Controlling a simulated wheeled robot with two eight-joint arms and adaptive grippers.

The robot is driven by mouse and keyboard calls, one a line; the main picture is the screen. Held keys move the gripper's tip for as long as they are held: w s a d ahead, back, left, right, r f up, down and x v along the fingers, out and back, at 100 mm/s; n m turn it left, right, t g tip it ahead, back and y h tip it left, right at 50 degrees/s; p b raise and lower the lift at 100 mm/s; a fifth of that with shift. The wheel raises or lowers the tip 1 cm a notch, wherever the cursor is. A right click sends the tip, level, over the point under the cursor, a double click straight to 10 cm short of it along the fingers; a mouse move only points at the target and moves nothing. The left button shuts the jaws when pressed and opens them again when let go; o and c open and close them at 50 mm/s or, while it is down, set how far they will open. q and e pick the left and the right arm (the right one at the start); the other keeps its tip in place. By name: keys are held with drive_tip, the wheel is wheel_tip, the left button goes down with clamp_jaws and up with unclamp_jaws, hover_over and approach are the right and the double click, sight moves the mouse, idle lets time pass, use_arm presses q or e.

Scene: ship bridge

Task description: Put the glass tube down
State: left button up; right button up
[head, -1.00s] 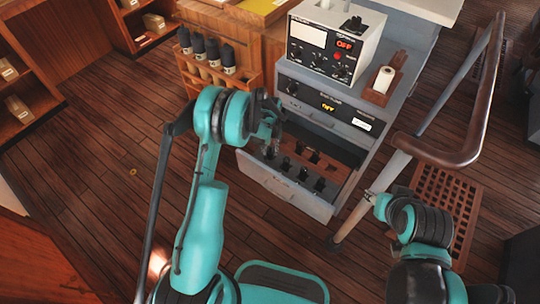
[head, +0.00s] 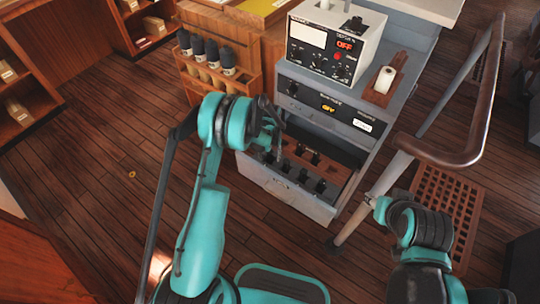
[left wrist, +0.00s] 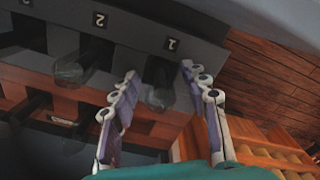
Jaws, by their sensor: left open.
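The glass tube (left wrist: 158,98), clear with a dark part, is at the slot marked 1 in the left wrist view. My left gripper (left wrist: 160,74) is open, with one finger on each side of this tube; I cannot tell whether either finger touches it. Another clear tube (left wrist: 70,68) is at the slot marked 2. In the head view my left gripper (head: 268,142) is over the left end of the open drawer (head: 285,194), and my arm partly hides it. My right gripper (head: 371,201) is right of the drawer; its fingers are too small to read.
Several dark pieces stand in the drawer's rack. The grey cabinet carries a panel box (head: 334,40) and a wooden holder with a white roll (head: 386,78). A wooden rack (head: 215,75) of dark-capped bottles is at the left. A handrail (head: 440,155) stands at the right.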

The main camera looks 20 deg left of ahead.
use_arm(q)
drive_tip(key=shift+r, duration=0.35)
wheel_tip(320, 180, up, 12)
drive_tip(key=p, duration=0.4)
drive_tip(key=shift+f, duration=0.15)
drive_tip(key=s+r+m+t, duration=0.15)
drive_tip(key=s+r, duration=0.25)
drive_tip(key=r, duration=0.5)
drive_tip(key=s+r+n+t, duration=0.1)
drive_tip(key=s+r+t, duration=0.1)
drive_tip(key=s+r, duration=0.45)
drive_tip(key=s+r+m+t, duration=0.2)
drive_tip(key=s+r, duration=0.4)
drive_tip(key=s, duration=0.9)
drive_tip(key=shift+a+r+t, duration=0.15)
drive_tip(key=shift+r+t, duration=0.05)
drive_tip(key=shift+t, duration=0.65)
drive_tip(key=shift+s, duration=0.1)
drive_tip(key=shift+f, duration=0.3)
